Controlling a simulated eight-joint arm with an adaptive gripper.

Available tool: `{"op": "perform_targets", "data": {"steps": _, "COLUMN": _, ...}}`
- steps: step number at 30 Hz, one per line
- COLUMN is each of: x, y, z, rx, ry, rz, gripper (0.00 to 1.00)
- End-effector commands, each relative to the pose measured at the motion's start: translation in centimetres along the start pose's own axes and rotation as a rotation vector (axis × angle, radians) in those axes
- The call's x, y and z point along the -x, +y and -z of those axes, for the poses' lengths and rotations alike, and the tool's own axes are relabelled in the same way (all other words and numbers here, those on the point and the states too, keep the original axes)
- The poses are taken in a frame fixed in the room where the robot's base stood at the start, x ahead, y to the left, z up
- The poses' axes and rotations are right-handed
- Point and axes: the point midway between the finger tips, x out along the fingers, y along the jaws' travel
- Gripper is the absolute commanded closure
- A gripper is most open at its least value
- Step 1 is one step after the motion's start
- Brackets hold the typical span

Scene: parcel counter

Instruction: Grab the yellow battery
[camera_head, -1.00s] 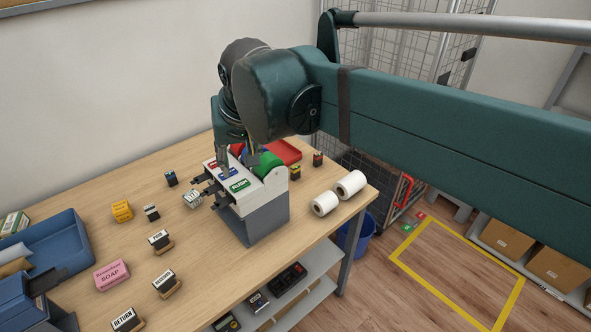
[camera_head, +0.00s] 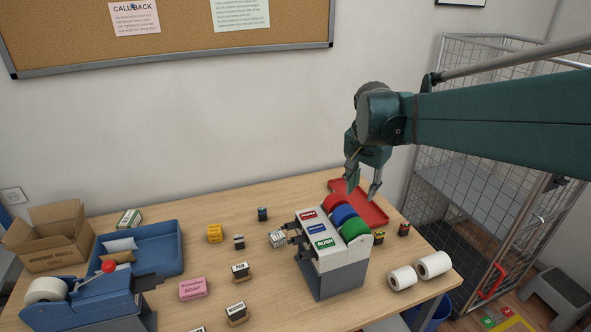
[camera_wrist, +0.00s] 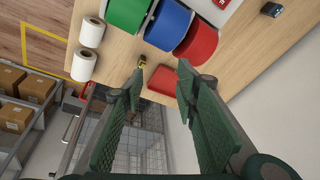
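The yellow battery (camera_head: 379,238), yellow with a black part, stands on the table just right of the label dispenser (camera_head: 335,266). Its left side is close to the green roll. In the wrist view the yellow battery (camera_wrist: 142,61) shows small, beyond the left fingertip. My gripper (camera_head: 363,192) is open and empty, above the red tray (camera_head: 373,211) and behind the battery. In the wrist view my gripper (camera_wrist: 160,80) has its two fingers well apart, with the red tray between and beyond them.
A red-and-black battery (camera_head: 404,229) stands to the right of the yellow one. Two white paper rolls (camera_head: 433,265) lie at the table's right edge. Green, blue and red rolls (camera_wrist: 195,42) are close by. A wire cage (camera_head: 470,150) stands beyond the table.

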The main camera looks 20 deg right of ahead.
Motion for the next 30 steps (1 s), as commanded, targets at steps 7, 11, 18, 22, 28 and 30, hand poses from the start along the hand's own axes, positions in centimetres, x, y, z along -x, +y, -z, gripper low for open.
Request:
{"op": "perform_targets", "data": {"steps": 7, "x": -1.7, "y": 0.7, "z": 4.4, "rx": -0.158, "ry": -0.025, "rz": -0.061, "gripper": 0.70}}
{"op": "perform_targets", "data": {"steps": 11, "x": -2.9, "y": 1.4, "z": 6.5, "rx": -0.242, "ry": -0.037, "rz": -0.094, "gripper": 0.70}}
{"op": "perform_targets", "data": {"steps": 18, "x": -5.0, "y": 2.7, "z": 9.7, "rx": -0.378, "ry": -0.053, "rz": -0.149, "gripper": 0.70}}
{"op": "perform_targets", "data": {"steps": 22, "x": -6.0, "y": 3.4, "z": 11.1, "rx": -0.438, "ry": -0.059, "rz": -0.174, "gripper": 0.70}}
{"op": "perform_targets", "data": {"steps": 28, "x": -9.3, "y": 4.0, "z": 11.2, "rx": -0.478, "ry": -0.062, "rz": -0.189, "gripper": 0.70}}
{"op": "perform_targets", "data": {"steps": 30, "x": -10.9, "y": 4.2, "z": 10.8, "rx": -0.477, "ry": -0.062, "rz": -0.189, "gripper": 0.70}}
